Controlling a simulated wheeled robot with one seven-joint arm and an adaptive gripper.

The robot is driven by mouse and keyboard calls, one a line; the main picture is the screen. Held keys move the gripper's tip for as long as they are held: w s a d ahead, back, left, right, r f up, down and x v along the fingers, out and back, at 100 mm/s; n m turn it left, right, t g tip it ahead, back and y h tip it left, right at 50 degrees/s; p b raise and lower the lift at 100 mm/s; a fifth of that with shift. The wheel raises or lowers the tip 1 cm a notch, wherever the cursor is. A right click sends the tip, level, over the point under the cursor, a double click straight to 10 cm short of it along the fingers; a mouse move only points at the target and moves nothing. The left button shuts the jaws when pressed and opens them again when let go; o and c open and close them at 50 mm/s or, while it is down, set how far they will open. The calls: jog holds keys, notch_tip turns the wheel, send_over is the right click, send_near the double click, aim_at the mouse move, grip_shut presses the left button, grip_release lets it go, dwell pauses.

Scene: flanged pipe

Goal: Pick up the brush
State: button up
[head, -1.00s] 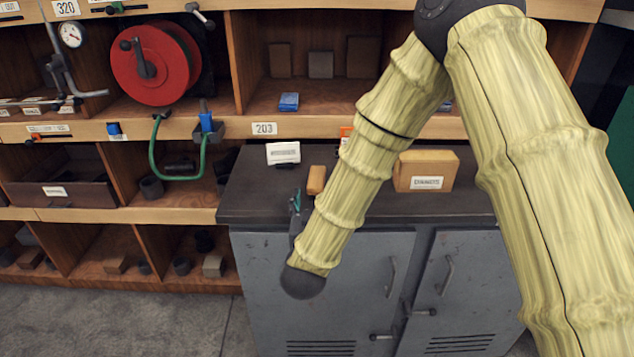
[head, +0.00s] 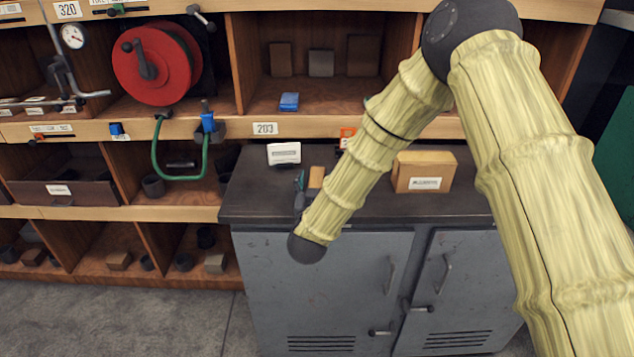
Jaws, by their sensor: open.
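A small tan block (head: 316,177), which may be the brush, lies on the dark cabinet top (head: 262,200). Its bristles do not show, and my forearm hides its lower right part. My gripper (head: 299,182) shows small and partly hidden at the end of my arm, just left of the tan block. Its teal finger parts point up in the picture, and nothing shows held in it. It is open. I cannot tell whether it touches the block.
A white labelled box (head: 284,153) stands behind my gripper. A cardboard box (head: 424,172) stands to the right, beyond my forearm. Wooden shelves with a red reel (head: 152,64) and a blue item (head: 289,101) rise behind. The cabinet top's left front is clear.

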jog(key=c, duration=1.2)
jog(key=shift+r, duration=0.1)
